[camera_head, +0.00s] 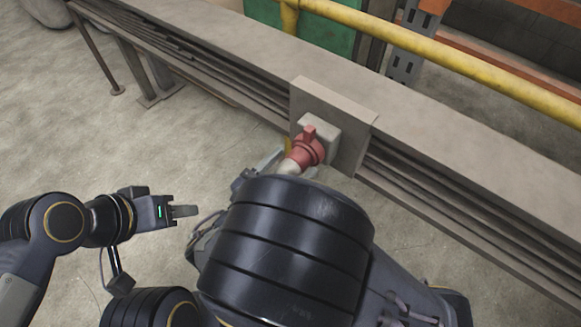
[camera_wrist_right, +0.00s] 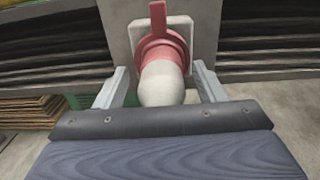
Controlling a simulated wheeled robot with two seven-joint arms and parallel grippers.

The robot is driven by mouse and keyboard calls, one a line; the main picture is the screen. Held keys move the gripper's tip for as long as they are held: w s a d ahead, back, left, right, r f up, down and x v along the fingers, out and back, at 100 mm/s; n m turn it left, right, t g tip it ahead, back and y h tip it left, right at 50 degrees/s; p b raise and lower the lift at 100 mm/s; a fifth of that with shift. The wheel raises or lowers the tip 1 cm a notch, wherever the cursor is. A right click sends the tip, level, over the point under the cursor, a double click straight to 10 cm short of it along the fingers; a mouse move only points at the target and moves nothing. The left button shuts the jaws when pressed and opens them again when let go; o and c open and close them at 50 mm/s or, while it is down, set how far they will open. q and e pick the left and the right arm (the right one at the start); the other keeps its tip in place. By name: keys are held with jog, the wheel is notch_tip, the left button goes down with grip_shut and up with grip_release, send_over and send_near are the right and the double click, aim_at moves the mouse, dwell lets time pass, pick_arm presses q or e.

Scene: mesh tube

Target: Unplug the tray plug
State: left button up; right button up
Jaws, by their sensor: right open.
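The plug has a red collar (camera_head: 308,149) and a pale rounded end (camera_head: 290,167). It sits in a light grey socket box on a plate on the side of the long cable tray (camera_head: 440,120). In the right wrist view the red collar (camera_wrist_right: 160,50) and pale end (camera_wrist_right: 162,84) show close up. My right gripper (camera_wrist_right: 160,85) is open, with one finger on each side of the pale end and visible gaps between. In the head view my right arm hides most of that gripper. My left gripper (camera_head: 196,211) is at the left, away from the plug; its finger gap is unclear.
A yellow rail (camera_head: 440,55) runs behind the tray. Orange and grey racking (camera_head: 410,40) and a green panel (camera_head: 335,35) stand beyond it. Tray legs (camera_head: 130,70) stand at the upper left. The concrete floor (camera_head: 90,130) at left is clear.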

jog(key=shift+w+d+r, duration=0.1)
jog(key=shift+w+d, duration=0.15)
jog(key=shift+d, duration=0.3)
jog(key=shift+c, duration=0.3)
jog(key=c, duration=1.2)
jog(key=shift+h, duration=0.3)
jog(key=shift+s+a+p, duration=0.2)
jog(key=shift+s+p, duration=0.15)
jog(key=shift+s, duration=0.05)
